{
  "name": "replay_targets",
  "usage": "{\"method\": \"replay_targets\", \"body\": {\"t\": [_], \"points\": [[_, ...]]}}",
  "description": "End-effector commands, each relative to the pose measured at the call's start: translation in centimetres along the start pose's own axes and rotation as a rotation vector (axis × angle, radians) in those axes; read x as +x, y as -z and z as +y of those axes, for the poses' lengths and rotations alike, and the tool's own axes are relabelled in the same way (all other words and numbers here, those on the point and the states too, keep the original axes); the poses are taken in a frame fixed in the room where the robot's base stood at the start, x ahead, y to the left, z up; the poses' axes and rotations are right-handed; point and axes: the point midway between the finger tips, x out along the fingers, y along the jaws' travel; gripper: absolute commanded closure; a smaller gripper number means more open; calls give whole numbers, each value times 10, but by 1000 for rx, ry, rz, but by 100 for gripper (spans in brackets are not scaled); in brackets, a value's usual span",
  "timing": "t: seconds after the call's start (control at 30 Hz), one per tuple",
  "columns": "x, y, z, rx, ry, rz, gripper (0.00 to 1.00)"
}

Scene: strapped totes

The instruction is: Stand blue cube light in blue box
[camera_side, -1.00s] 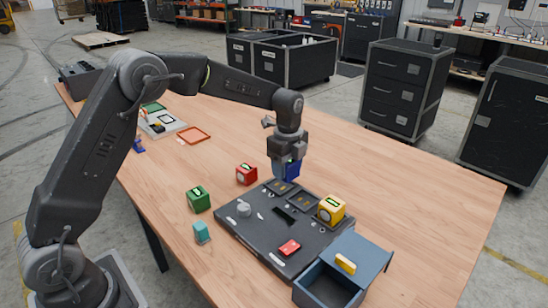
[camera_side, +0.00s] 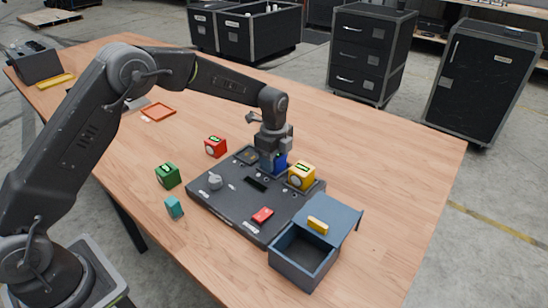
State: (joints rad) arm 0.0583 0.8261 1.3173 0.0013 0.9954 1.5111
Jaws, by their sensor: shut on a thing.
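A blue cube (camera_side: 281,162) is held in my gripper (camera_side: 273,164), low over the back edge of the dark panel (camera_side: 228,201), just left of the yellow cube (camera_side: 302,176). My gripper points down and is shut on it. The fingers hide much of the blue cube, and I cannot tell whether it touches the panel. A slate-blue box (camera_side: 303,262) stands at the panel's front right corner. Its inside looks empty, and a slate-blue lid with a yellow handle (camera_side: 318,226) covers its back part.
A red cube (camera_side: 216,146) and a green cube (camera_side: 168,176) stand left of the panel, with a teal block (camera_side: 174,207) nearer. The panel carries a grey knob (camera_side: 215,181) and a red button (camera_side: 262,215). An orange frame (camera_side: 158,112) lies farther back. The table's right side is clear.

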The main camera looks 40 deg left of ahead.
Motion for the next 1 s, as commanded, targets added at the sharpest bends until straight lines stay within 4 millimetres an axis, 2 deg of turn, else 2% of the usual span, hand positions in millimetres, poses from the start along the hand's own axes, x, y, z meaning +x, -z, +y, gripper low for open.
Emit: {"method": "replay_targets", "body": {"t": [0.03,0.07,0.3,0.57,0.67,0.77,1.0], "points": [[1,0,0,0,0,0,82],[2,0,0,0,-1,0,45],[2,0,0,0,-1,0,22],[0,0,0,0,0,0,21],[-6,0,0,0,1,0,21],[-20,0,0,1,2,1,21],[-74,-2,-1,0,3,1,21]]}}
